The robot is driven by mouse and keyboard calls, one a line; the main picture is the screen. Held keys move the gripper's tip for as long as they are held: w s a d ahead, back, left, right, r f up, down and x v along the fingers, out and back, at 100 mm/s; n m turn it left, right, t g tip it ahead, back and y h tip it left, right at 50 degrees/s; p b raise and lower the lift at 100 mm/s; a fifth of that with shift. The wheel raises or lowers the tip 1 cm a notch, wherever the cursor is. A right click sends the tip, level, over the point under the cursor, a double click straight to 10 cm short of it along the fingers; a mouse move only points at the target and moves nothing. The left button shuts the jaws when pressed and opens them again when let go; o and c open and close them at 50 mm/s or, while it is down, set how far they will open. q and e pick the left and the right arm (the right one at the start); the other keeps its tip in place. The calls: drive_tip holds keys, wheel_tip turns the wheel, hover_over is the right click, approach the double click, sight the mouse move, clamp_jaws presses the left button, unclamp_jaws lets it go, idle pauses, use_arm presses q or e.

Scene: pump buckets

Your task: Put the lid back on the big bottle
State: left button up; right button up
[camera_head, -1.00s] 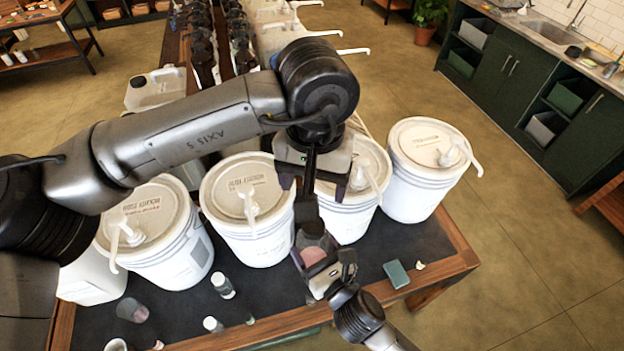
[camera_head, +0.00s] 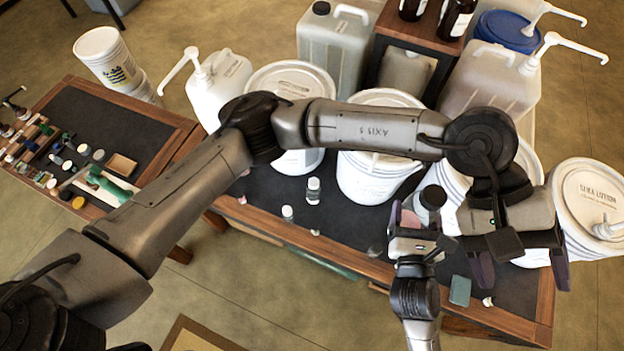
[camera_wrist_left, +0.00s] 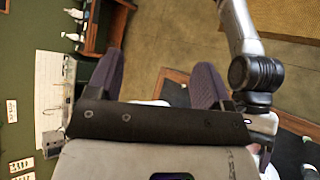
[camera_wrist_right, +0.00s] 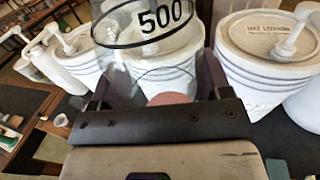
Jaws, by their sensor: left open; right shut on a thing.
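My right gripper (camera_head: 418,228) is low over the table's front part and shut on a clear bottle, its jaws on either side of it. The bottle (camera_wrist_right: 150,62) shows best in the right wrist view, with a black "500" in an oval and something pinkish below. A dark round lid (camera_head: 432,197) shows at the bottle's top in the head view; I cannot tell whether it is seated. My left gripper (camera_head: 520,268) is open and empty, to the right of the bottle, fingers pointing down near a white bucket. It also shows open in the left wrist view (camera_wrist_left: 160,88).
White pump buckets (camera_head: 375,175) line the back of the dark-topped table (camera_head: 335,222). Small bottles (camera_head: 314,191) stand left of my right gripper. A green block (camera_head: 460,290) lies near the front right. A side table (camera_head: 95,125) at left holds many small items.

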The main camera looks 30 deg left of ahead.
use_arm(q)
wheel_tip(320, 180, up, 6)
drive_tip(key=a+n+h, duration=0.1)
drive_tip(key=n+h, duration=0.9)
drive_tip(key=h, duration=0.1)
drive_tip(key=w+a+n+t+h, duration=0.4)
drive_tip(key=w+a+n+t, duration=0.2)
drive_tip(key=n+t, duration=0.95)
drive_tip(key=w+a+f+n+t+y, duration=0.3)
drive_tip(key=a+f+n+t+y, duration=0.45)
drive_tip(key=n, duration=0.75)
drive_tip(key=w+a+f+n+t+y, duration=0.35)
drive_tip(key=a+f+n+y, duration=0.4)
drive_tip(key=n+y, duration=0.5)
drive_tip(key=s+a+f+n+g+y, duration=0.2)
drive_tip(key=s+a+f+n+g, duration=0.15)
drive_tip(key=s+f+n, duration=0.35)
drive_tip(key=s+a+f+n+g+y, duration=0.25)
drive_tip(key=a+f+n, duration=0.2)
drive_tip(key=f, duration=0.55)
drive_tip(key=s+a+f+n+g, duration=0.3)
drive_tip(key=s+f+g, duration=0.2)
drive_tip(key=s, duration=0.4)
drive_tip(key=s+a+f+n+g, duration=0.3)
drive_tip(key=s+a+f+g, duration=0.1)
drive_tip(key=s, duration=0.5)
drive_tip(key=shift+a+f+g, duration=0.2)
drive_tip(key=shift+f+g, duration=0.15)
drive_tip(key=shift+f, duration=0.1)
